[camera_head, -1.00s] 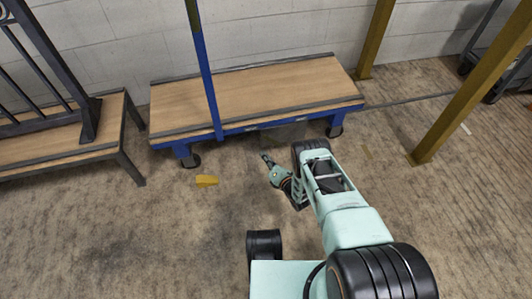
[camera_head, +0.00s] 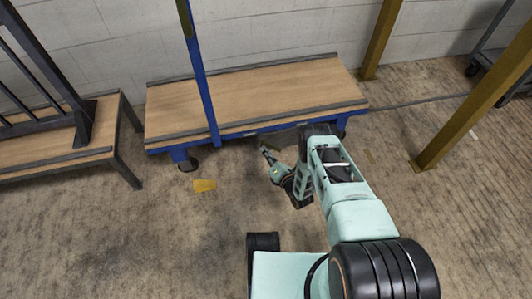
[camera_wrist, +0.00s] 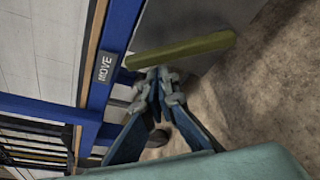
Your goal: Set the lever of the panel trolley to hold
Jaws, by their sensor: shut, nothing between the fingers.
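The panel trolley (camera_head: 240,97) has a wooden deck on a blue frame and stands by the wall. In the wrist view, a yellow-green bar (camera_wrist: 185,48), which looks like the lever, sticks out from the blue side rail (camera_wrist: 122,40). A plate marked MOVE (camera_wrist: 107,67) is on the rail near the bar's inner end. My gripper (camera_wrist: 160,84) is shut and empty, its tips just beside the bar; I cannot tell whether they touch. In the head view my gripper (camera_head: 267,153) is low at the trolley's front edge. The bar is not clearly visible there.
A bench-like stand (camera_head: 62,160) with a dark metal frame is at the left. Yellow posts (camera_head: 474,100) stand at the right. The floor at front left is clear.

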